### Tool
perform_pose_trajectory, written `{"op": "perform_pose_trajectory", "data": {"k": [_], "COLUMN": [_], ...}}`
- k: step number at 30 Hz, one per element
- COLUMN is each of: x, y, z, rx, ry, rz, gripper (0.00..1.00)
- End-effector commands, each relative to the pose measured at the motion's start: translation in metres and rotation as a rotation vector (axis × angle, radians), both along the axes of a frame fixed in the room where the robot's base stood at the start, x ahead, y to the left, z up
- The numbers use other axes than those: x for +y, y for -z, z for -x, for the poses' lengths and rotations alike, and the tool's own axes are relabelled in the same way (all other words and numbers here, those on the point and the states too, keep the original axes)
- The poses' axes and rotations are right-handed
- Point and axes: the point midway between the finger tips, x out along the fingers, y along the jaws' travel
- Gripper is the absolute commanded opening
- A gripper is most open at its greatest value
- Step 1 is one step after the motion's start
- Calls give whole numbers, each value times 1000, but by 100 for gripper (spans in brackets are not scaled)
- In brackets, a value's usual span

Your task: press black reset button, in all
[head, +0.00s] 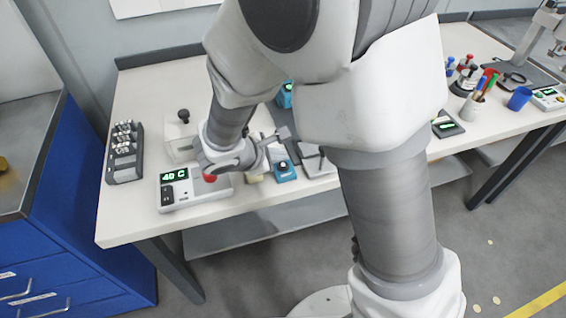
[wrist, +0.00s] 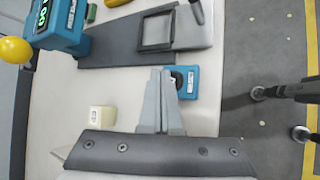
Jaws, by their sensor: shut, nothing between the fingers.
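A small blue box (head: 286,172) with a dark round button on top stands near the table's front edge in the head view. In the wrist view the blue box (wrist: 187,92) lies just right of my fingertips, and its black button (wrist: 177,81) is partly covered by them. My gripper (wrist: 160,72) is shut and empty, its fingers pointing at the area beside the button. In the head view my gripper (head: 282,134) shows over the table near the box. Whether the fingers touch the box or button, I cannot tell.
A cream block (wrist: 102,119) stands left of my fingers. A grey plate with a square frame (wrist: 156,32) and a teal display device (wrist: 62,24) lie beyond. A white meter (head: 190,190) with a red knob stands left. The table's front edge is close to the box.

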Motion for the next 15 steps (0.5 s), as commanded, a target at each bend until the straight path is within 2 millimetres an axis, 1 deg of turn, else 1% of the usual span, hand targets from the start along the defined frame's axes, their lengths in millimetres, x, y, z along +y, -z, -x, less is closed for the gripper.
{"op": "perform_pose_trajectory", "data": {"k": [5, 15], "x": [0, 0], "y": [-7, -41], "z": [0, 0], "rx": [-1, -1], "ry": [0, 0], "rz": [-1, -1], "gripper": [0, 0]}}
